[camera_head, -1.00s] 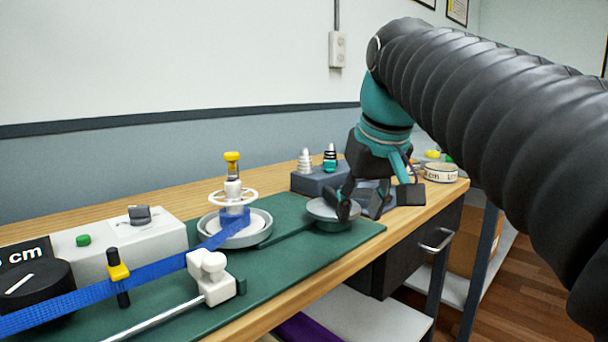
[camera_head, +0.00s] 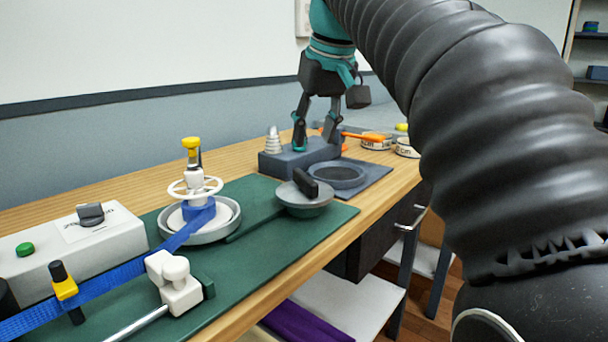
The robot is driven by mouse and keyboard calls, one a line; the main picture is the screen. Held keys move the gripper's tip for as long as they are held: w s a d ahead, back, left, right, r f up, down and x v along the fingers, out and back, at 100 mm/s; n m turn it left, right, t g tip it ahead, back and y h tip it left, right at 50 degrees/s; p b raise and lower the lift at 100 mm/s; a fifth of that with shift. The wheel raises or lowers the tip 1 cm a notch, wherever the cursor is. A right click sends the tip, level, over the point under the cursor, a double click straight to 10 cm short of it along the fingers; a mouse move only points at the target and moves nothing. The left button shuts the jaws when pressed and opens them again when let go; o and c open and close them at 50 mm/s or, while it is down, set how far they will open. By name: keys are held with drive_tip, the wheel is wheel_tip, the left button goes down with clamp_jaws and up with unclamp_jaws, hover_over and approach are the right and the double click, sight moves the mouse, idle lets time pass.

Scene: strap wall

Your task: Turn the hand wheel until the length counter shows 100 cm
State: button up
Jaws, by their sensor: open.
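The grey wheel with a black handle (camera_head: 304,199) sits on the green mat, right of the blue-strap spool. It looks like the hand wheel, though a white ring wheel (camera_head: 195,188) also sits above the spool (camera_head: 220,224). My gripper (camera_head: 316,146) is open, fingers pointing down, over the grey block (camera_head: 272,166) behind the grey wheel and apart from its handle. A bit of teal shows by its left finger; I cannot tell whether it is a fitting on the block. The blue strap (camera_head: 125,283) runs from the spool to the lower left. The length counter is out of view.
A silver stepped cone (camera_head: 273,141) stands on the block. A round grey dish (camera_head: 337,177) lies right of it, with tape rolls (camera_head: 375,141) beyond. A white box with a green button (camera_head: 75,250) and a white clamp (camera_head: 177,284) stand at left and front.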

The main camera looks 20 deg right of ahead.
sight(305, 176)
drive_tip(key=b+x, duration=0.1)
drive_tip(key=x, duration=0.8)
drive_tip(key=shift+f, duration=0.25)
clamp_jaws()
